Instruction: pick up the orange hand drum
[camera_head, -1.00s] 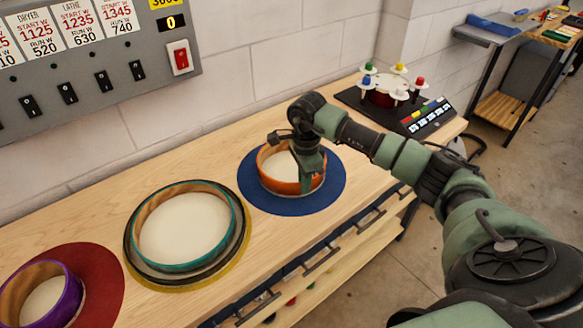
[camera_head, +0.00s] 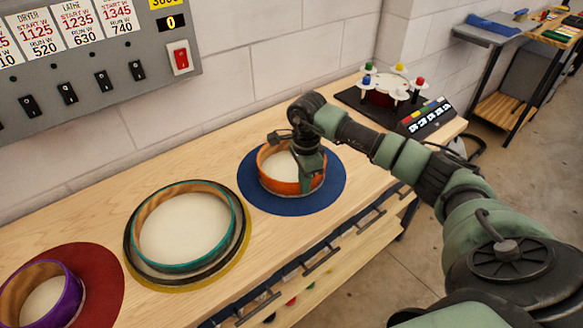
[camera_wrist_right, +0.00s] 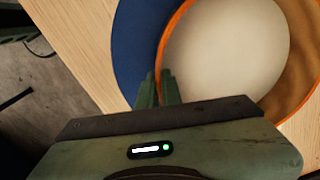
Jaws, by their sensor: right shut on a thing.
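The orange hand drum (camera_head: 280,184) rests on a round blue mat (camera_head: 255,200) on the bench. It has an orange shell and a pale inside. My right gripper (camera_head: 312,188) reaches down at the drum's right front rim and is shut on its wall. In the right wrist view the two fingers (camera_wrist_right: 157,92) are close together with the drum's orange rim (camera_wrist_right: 164,55) between them. The pale drum inside (camera_wrist_right: 225,45) shows to the right of the fingers. My left gripper is not in view.
A teal-rimmed drum (camera_head: 185,266) lies in a dark ring on a yellow mat to the left. A purple drum (camera_head: 72,303) stands on a red mat (camera_head: 105,275). A switch panel hangs on the wall.

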